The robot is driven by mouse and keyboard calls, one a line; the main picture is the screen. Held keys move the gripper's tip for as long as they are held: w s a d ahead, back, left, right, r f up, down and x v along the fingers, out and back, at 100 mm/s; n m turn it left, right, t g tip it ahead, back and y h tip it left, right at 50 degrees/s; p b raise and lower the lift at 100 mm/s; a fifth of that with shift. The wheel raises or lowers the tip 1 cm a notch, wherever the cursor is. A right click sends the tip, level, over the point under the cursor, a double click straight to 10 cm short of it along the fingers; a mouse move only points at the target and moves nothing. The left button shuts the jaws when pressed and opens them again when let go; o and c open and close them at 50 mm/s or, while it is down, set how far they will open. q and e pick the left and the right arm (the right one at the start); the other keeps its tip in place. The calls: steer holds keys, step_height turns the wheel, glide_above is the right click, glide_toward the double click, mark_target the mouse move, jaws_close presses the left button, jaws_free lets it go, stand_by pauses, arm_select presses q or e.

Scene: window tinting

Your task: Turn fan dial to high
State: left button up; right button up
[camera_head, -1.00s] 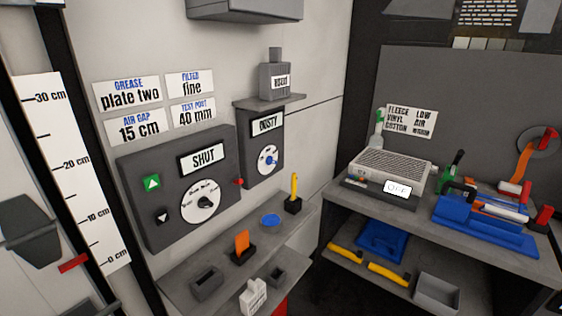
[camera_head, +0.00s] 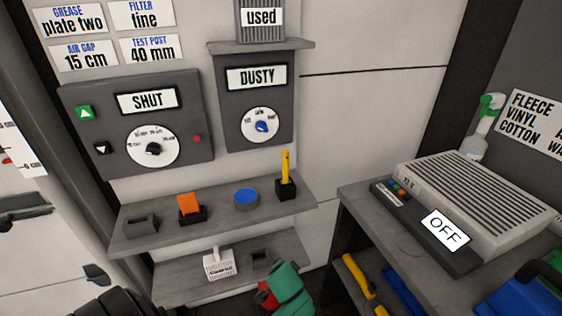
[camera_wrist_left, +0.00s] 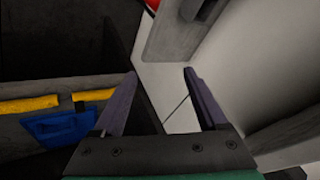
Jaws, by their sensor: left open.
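The wall box with the DUSTY sign carries a round white dial with a blue knob (camera_head: 262,127) in the head view. The knob's pointer aims towards the upper part of the scale; its markings are too small to read. To its left, the box with the SHUT sign carries a dial with a black knob (camera_head: 153,149). My left gripper (camera_wrist_left: 158,74) is open and empty in the left wrist view, its two dark fingers apart. No dial shows between them. In the head view a green part, probably my left wrist, is low and clear of both dials. My right gripper is not in view.
Below the boxes, a grey shelf (camera_head: 222,229) holds an orange block (camera_head: 190,206), a blue disc (camera_head: 246,198) and a yellow tool (camera_head: 286,167). A lower shelf holds a white container (camera_head: 219,264). The bench at right bears a vented unit (camera_head: 480,197) with an OFF display (camera_head: 446,229).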

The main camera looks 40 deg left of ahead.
arm_select(q)
steer(key=w+a+r+n+t+y+b, duration=0.1)
steer(key=a+r+n+y, duration=0.15)
steer(key=r, duration=0.65)
steer(key=w+a+r+n+t+y+b, duration=0.1)
steer(key=a+r+y, duration=0.15)
steer(key=r, duration=0.65)
steer(key=n+t+y, duration=0.2)
steer(key=n+y, duration=0.2)
steer(key=y, duration=0.2)
glide_toward(264, 128)
steer(key=p+x, duration=0.4)
steer(key=x, duration=0.4)
steer(key=shift+w+a, duration=0.1)
steer(key=shift+a, duration=0.05)
steer(key=shift+w+a+f, duration=0.1)
steer(key=shift+w+a, duration=0.15)
steer(key=shift+a, duration=0.15)
jaws_close()
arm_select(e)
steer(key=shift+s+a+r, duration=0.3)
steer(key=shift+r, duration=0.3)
